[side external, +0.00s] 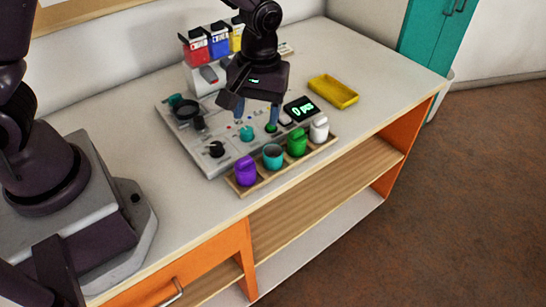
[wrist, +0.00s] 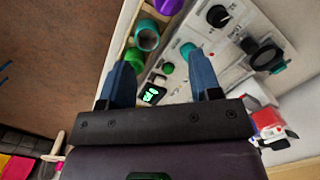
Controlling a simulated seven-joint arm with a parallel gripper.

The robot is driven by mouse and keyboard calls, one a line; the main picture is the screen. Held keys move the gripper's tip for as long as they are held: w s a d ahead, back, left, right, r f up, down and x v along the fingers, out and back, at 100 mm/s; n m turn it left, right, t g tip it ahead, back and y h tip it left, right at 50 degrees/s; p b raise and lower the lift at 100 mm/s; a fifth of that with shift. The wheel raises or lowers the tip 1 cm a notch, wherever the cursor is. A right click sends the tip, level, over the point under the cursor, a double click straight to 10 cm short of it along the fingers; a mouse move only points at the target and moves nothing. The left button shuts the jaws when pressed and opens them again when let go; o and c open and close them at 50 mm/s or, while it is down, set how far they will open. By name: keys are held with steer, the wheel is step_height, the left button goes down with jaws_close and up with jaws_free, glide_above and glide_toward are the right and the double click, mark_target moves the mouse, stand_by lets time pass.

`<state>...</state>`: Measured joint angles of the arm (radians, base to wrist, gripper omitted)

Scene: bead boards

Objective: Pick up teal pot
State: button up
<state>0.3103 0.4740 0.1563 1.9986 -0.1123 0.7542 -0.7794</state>
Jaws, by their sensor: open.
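The teal pot (side external: 273,157) stands upright in the wooden tray (side external: 262,183) at the front of the table, between a purple pot (side external: 246,171) and a green pot (side external: 297,142). Its open round mouth shows in the wrist view, where the teal pot (wrist: 147,36) is near the top, beyond my fingertips. My gripper (side external: 257,113) is open, with nothing between its blue fingers. It is above the grey board, behind the tray and apart from the pot. The wrist view shows the spread fingers of my gripper (wrist: 160,59) over the board.
A white pot (side external: 319,129) stands at the tray's right end. The grey board (side external: 212,165) carries knobs, buttons and a lit display (side external: 301,109). A yellow tray (side external: 333,91) lies to the right. Colored bins (side external: 219,42) stand behind. The table's right end is clear.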

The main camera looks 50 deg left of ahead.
steer(key=w+f+n, duration=0.1)
steer(key=w+n, duration=0.3)
steer(key=n, duration=0.2)
glide_toward(274, 154)
steer(key=shift+t, duration=0.4)
steer(key=f, duration=0.2)
steer(key=s+d+f, duration=0.1)
steer(key=f, duration=0.2)
steer(key=s+d+f, duration=0.1)
steer(key=f, duration=0.1)
steer(key=shift+s+f, duration=0.15)
steer(key=shift+f, duration=0.2)
steer(key=c, duration=0.7)
steer(key=shift+r, duration=0.1)
